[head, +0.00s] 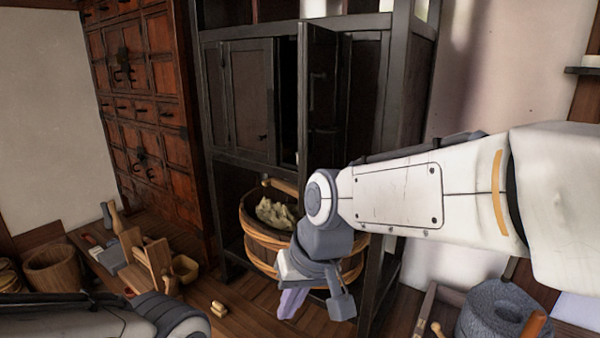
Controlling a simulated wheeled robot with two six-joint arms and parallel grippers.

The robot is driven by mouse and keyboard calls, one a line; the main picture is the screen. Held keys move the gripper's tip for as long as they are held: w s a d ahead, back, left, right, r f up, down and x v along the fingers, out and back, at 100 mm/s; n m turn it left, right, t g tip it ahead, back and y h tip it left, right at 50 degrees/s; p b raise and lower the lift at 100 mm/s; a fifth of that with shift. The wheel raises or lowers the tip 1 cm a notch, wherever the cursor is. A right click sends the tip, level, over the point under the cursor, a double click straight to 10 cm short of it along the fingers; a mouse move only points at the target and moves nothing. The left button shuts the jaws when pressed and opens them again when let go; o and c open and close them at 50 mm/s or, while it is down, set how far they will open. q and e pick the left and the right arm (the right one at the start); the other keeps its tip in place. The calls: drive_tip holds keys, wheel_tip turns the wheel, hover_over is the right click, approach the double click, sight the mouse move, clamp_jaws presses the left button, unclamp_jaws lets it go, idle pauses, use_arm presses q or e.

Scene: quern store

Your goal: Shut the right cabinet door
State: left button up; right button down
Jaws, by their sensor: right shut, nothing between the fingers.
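The dark wooden cabinet (210,100) stands at the back centre. Its right door (320,95) stands open, swung outward and seen at a steep angle, with a slim handle on its face. A dark gap shows between it and the left door (250,95), which looks closed. My right arm reaches in from the right, below and in front of the door.
The wooden tub (262,245) with pale contents sits in the cabinet's lower bay. A reddish chest of drawers (150,110) stands left. A stone quern (500,310) is at the lower right. Wooden tools and a bucket (53,268) lie at the left.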

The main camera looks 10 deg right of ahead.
drive_tip(key=w+d+r+m+t+p, duration=0.5)
drive_tip(key=w+d+r+m, duration=0.2)
drive_tip(key=w+d+r, duration=0.9)
use_arm(q)
wheel_tip(320, 180, up, 11)
drive_tip(key=p, duration=0.4)
drive_tip(key=shift+f, duration=0.15)
use_arm(e)
drive_tip(key=w+a+f, duration=0.6)
drive_tip(key=shift+f+h, duration=0.25)
drive_tip(key=shift+h, duration=0.15)
drive_tip(key=shift+w, duration=0.1)
